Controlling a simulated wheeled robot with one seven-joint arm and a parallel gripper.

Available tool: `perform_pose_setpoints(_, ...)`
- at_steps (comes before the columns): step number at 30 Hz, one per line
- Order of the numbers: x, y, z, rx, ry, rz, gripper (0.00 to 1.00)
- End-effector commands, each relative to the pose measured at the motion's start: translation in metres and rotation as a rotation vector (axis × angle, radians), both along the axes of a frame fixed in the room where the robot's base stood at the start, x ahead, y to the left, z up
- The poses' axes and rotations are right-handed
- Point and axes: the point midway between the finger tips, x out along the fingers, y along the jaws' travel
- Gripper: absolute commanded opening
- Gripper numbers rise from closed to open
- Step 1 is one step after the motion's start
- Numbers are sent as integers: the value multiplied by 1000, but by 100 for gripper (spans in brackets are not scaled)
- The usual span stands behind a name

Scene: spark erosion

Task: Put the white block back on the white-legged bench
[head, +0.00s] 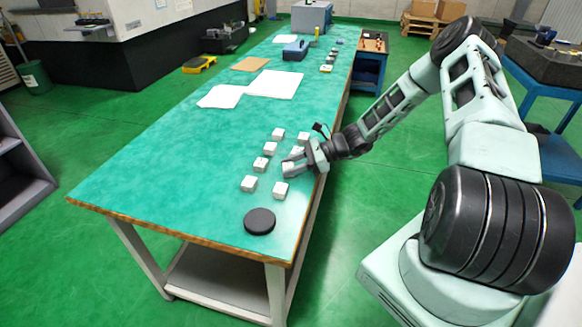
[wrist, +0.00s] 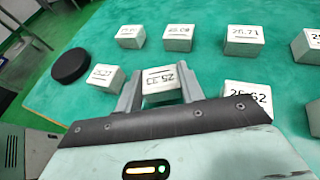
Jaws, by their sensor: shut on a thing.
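My gripper (head: 287,171) is low over the right edge of the green-topped bench (head: 180,160), which has pale legs. It is shut on a white block (wrist: 163,84) with a printed number, and its fingers stand on either side of it in the wrist view. In the head view the fingers largely hide this block. I cannot tell whether it touches the bench top or hangs just above it. Several similar white blocks stand around it, among them one at the front (head: 281,190) and one to the left (head: 249,183).
A black round disc (head: 259,221) lies near the bench's front corner. White sheets (head: 273,84) and a brown sheet (head: 251,64) lie farther back. Another numbered block (wrist: 248,98) is close to my gripper's right side in the wrist view. The bench's left part is clear.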

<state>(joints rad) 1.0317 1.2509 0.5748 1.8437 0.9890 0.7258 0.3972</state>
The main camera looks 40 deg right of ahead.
Motion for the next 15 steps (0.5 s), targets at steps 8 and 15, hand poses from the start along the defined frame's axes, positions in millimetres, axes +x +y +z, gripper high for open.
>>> perform_pose_setpoints(8,0,0,-8,-1,0,0,9)
perform_pose_setpoints(15,0,0,-8,-1,0,0,60)
